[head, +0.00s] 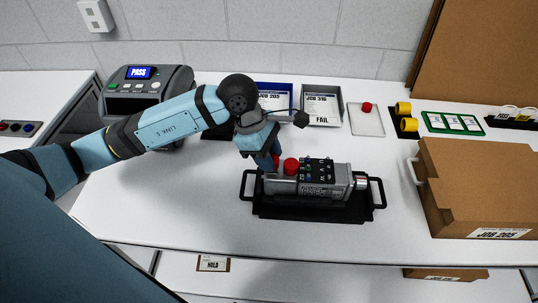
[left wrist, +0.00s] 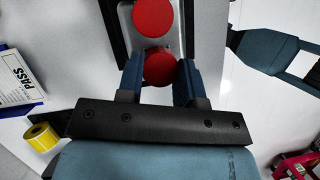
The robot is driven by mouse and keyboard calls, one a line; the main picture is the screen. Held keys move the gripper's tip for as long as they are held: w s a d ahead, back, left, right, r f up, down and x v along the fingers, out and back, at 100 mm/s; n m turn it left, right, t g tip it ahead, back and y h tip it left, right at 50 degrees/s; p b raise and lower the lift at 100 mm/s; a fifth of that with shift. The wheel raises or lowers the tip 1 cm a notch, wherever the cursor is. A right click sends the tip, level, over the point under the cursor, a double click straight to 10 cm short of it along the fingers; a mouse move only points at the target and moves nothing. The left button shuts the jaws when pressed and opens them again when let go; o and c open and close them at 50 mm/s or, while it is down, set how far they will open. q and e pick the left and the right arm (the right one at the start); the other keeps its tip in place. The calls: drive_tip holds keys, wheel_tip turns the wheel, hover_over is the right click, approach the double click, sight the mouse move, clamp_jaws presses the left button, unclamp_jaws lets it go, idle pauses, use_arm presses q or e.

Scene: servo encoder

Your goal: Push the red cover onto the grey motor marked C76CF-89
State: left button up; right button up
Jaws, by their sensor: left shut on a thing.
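The grey motor (head: 341,181) lies in a black tray (head: 310,215) on the white bench, its label too small to read surely. A round red piece (head: 291,166) sits on its top near the left end; it also shows in the left wrist view (left wrist: 153,18). My left gripper (left wrist: 160,80) is shut on a second round red piece, the red cover (left wrist: 160,67), at the motor's left end. In the head view the fingers mostly hide this cover. I cannot tell whether it touches or is seated on the motor.
A grey tester (head: 148,90) reading PASS stands behind my left arm. A blue bin (head: 272,87), a grey FAIL bin (head: 322,88) and a pale tray (head: 366,122) with a red piece line the back. A cardboard box (head: 470,190) stands right. Bench front is clear.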

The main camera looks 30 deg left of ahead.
use_arm(q)
drive_tip(key=shift+f+b, duration=0.6)
drive_tip(key=shift+b, duration=0.15)
idle(1.0)
drive_tip(key=o, duration=1)
drive_tip(key=shift+c, duration=0.2)
drive_tip(key=b+v, duration=0.1)
drive_tip(key=v, duration=1.2)
drive_tip(key=shift+a+r, duration=0.2)
drive_tip(key=shift+r, duration=0.2)
